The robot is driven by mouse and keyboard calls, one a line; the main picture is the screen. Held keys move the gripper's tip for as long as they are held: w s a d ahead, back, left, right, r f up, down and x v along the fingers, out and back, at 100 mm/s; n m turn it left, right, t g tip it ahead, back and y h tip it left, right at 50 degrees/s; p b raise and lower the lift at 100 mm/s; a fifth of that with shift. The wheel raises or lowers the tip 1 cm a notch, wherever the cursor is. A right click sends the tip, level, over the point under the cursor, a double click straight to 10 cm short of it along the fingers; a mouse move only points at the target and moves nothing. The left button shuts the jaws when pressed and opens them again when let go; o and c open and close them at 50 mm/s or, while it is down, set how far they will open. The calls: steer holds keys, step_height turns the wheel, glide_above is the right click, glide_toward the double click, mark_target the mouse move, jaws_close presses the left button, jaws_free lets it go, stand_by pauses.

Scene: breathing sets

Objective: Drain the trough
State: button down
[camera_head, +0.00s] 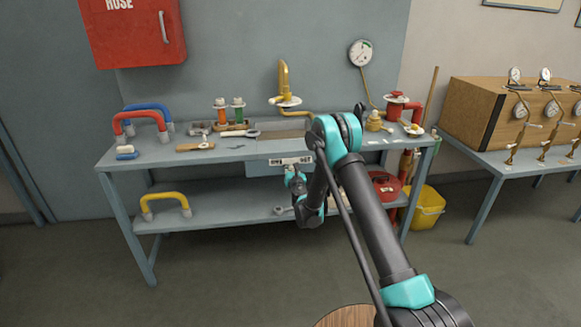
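The trough (278,135) looks like a shallow grey-brown recess in the bench top, below the yellow tap (284,78). A grey box (262,168), which seems to be its body, hangs under the bench front and bears a white label plate (290,161). I cannot make out a drain or whether liquid is inside. My gripper (292,172) is small in view, in front of the bench just below the plate. I cannot tell whether it touches anything or how its fingers stand. My arm hides part of the bench right of the trough.
The bench (185,161) carries red and blue curved handles, coloured cylinders, tools and a red valve (398,104). A yellow bucket (427,208) and a gauge table (484,160) stand right. Floor at front left is clear.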

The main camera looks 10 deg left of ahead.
steer(key=shift+d+f+m, duration=0.1)
steer(key=shift+m, duration=3.6)
steer(key=c, duration=1.1)
jaws_free()
steer(key=shift+c, duration=0.2)
